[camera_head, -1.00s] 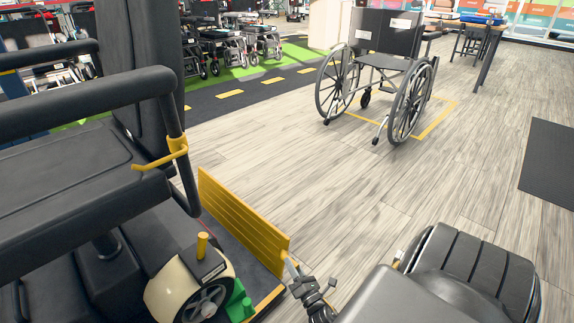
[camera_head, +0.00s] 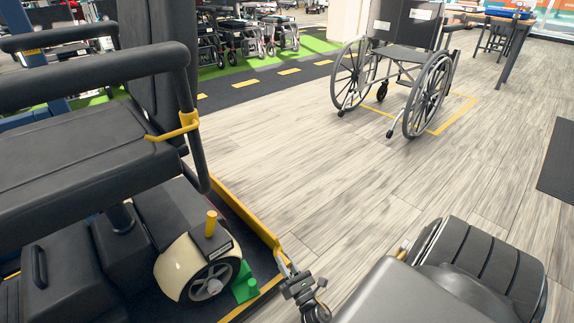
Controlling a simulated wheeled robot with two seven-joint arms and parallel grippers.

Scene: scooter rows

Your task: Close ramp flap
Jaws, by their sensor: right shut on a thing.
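The yellow ramp flap (camera_head: 243,214) runs along the edge of the dark platform (camera_head: 262,266) at lower left. It shows as a thin strip, almost edge-on, and looks steeply raised. My right gripper (camera_head: 288,272) is at the flap's near end, shut on a small pale metal piece there that seems to be part of the flap. The exact grip is too small to see clearly. On the platform stands a scooter with a dark seat, a cream-and-black wheel (camera_head: 200,268) and a green chock (camera_head: 244,284) by the wheel. My left gripper is not in view.
A yellow hook (camera_head: 180,128) sits on the scooter's armrest tube. A wheelchair (camera_head: 400,75) stands on the wood floor beyond, within a yellow outline. A dark mat (camera_head: 558,165) lies at right. The floor between flap and wheelchair is clear.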

